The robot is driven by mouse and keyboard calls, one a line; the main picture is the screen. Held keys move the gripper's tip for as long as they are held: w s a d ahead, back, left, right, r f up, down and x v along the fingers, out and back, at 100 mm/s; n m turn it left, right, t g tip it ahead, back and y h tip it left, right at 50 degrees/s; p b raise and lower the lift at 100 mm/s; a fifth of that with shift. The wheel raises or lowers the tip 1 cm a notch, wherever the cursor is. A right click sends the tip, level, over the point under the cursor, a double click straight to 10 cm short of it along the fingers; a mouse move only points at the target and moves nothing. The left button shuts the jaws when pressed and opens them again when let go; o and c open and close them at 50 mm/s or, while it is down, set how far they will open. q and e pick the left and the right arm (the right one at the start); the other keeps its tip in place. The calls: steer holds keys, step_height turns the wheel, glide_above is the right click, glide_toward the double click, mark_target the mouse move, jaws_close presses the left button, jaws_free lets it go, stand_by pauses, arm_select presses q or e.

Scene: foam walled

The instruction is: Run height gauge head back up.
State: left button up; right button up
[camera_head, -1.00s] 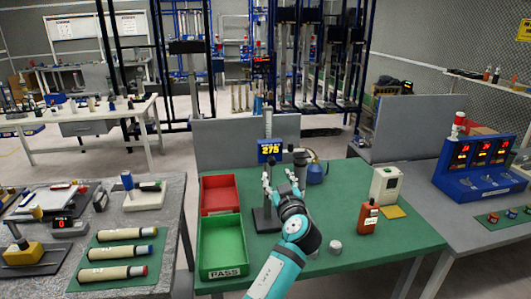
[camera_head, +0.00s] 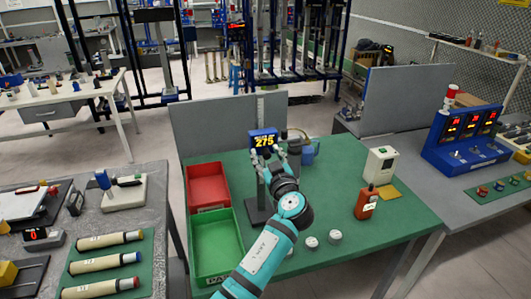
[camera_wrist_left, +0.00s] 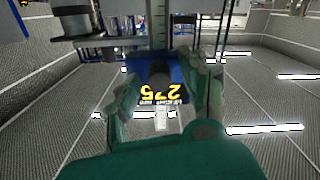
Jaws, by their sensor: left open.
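The height gauge stands on the green table, its blue head (camera_head: 263,139) high on a grey upright column (camera_head: 260,107) and showing 275. Its dark base (camera_head: 259,212) is partly hidden by my arm. My left gripper (camera_head: 271,161) is at the head, its fingers just below and in front of the display. In the left wrist view the blue head (camera_wrist_left: 170,76) lies between the spread fingers of my left gripper (camera_wrist_left: 165,92), its digits upside down. I cannot tell whether a finger touches it. My right gripper is out of view.
A red tray (camera_head: 207,183) and a green tray (camera_head: 216,246) lie left of the gauge. White-topped round pieces (camera_head: 312,242), an orange device (camera_head: 366,203) and a white box (camera_head: 379,165) stand to the right. A grey panel (camera_head: 215,129) rises behind.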

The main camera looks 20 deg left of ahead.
arm_select(q)
steer(key=shift+c, duration=1)
jaws_close()
